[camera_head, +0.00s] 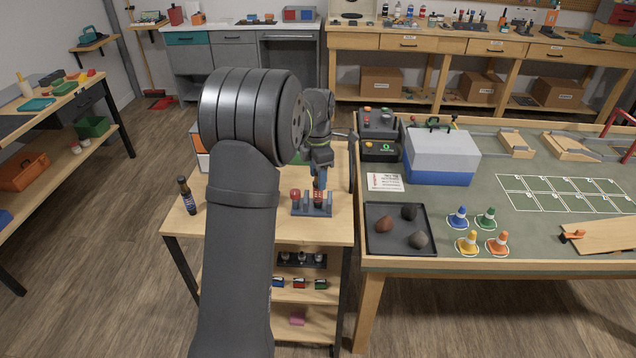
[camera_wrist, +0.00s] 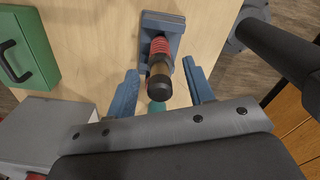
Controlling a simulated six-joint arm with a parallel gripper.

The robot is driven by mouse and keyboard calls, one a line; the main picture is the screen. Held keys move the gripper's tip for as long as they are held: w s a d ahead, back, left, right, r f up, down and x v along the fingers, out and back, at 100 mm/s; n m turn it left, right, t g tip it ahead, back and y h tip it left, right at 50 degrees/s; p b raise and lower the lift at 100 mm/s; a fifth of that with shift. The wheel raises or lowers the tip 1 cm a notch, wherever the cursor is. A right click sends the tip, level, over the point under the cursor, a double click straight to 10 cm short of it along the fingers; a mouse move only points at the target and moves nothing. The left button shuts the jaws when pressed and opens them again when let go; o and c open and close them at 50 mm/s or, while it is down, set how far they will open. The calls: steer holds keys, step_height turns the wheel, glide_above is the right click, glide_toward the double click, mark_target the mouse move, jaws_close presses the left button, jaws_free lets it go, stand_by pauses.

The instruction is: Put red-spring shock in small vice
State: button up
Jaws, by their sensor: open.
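The red-spring shock (camera_wrist: 160,60) shows in the wrist view with a red coil, a brass-coloured section and a dark end cap facing the camera. Its far end is at a blue-grey vice-like fixture (camera_wrist: 162,20); I cannot tell whether it is clamped. My gripper (camera_wrist: 160,67) is open, with one blue finger on each side of the shock and visible gaps. In the head view my gripper (camera_head: 319,184) points down over the fixture (camera_head: 311,212) on the small wooden bench. Red parts show there, but the shock's details are too small to tell.
To the right, the large table holds a blue-and-white cooler (camera_head: 440,157), a black tray (camera_head: 376,246) with several rock-like lumps, and several small cones. A green case (camera_wrist: 25,45) is at the wrist view's left.

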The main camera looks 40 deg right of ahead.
step_height(320, 180, up, 9)
steer(key=shift+f, duration=0.1)
stand_by(0.4)
step_height(320, 180, down, 12)
steer(key=shift+f, duration=0.25)
step_height(320, 180, up, 3)
steer(key=shift+f, duration=0.1)
steer(key=shift+r, duration=0.65)
